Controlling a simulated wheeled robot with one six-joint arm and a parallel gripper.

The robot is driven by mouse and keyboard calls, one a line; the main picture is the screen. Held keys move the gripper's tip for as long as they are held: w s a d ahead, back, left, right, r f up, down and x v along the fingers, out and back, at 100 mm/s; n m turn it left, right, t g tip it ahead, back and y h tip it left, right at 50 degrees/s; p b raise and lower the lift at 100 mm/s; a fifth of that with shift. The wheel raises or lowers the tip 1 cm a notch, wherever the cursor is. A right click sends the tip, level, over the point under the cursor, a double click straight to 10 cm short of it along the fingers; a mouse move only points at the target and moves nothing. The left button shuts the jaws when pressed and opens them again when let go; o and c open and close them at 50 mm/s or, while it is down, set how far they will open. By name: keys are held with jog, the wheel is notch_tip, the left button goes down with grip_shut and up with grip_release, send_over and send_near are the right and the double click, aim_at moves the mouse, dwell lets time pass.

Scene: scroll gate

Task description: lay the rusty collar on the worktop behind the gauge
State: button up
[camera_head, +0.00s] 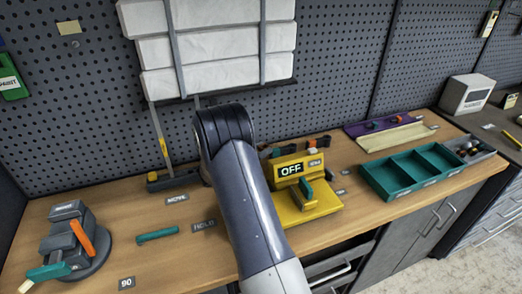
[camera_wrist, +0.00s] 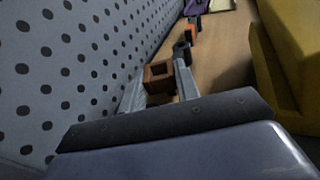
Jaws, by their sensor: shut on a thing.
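The rusty collar (camera_wrist: 158,78), a brown square ring with a dark opening, sits between the two fingers of my gripper (camera_wrist: 160,74) in the wrist view. The gripper is shut on it. I cannot tell whether the collar touches the worktop. The yellow gauge (camera_head: 306,200) with its "OFF" display stands on the wooden worktop (camera_head: 100,205) in the head view. A yellow body, likely the gauge, shows at the right of the wrist view (camera_wrist: 290,50). My arm hides the gripper and collar in the head view.
The pegboard (camera_wrist: 60,60) runs close along the left of the gripper in the wrist view. Small dark and orange pieces (camera_head: 318,142) lie behind the gauge. A teal tray (camera_head: 378,188) stands to its right. A grey fixture with an orange lever (camera_head: 72,240) stands far left.

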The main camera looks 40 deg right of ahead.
jog(key=shift+f, duration=0.25)
jog(key=shift+f, duration=0.1)
jog(key=shift+f+b, duration=0.35)
jog(key=shift+b, duration=0.2)
jog(key=shift+f, duration=0.1)
